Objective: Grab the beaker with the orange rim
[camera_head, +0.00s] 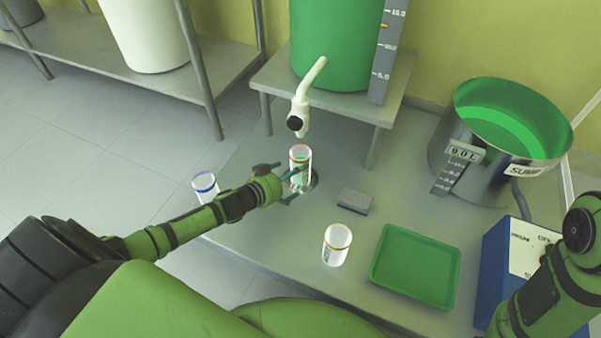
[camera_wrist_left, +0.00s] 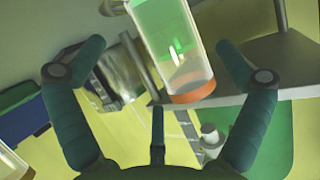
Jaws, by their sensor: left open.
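A blue-rimmed beaker (camera_head: 205,188) stands beyond my left forearm. Another beaker (camera_head: 336,246) with a yellowish rim stands near a green tray (camera_head: 417,266). A small grey block (camera_head: 354,201) lies nearby. The white tap (camera_head: 304,98) hangs closely above. A steel pot (camera_head: 462,172) stands right.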

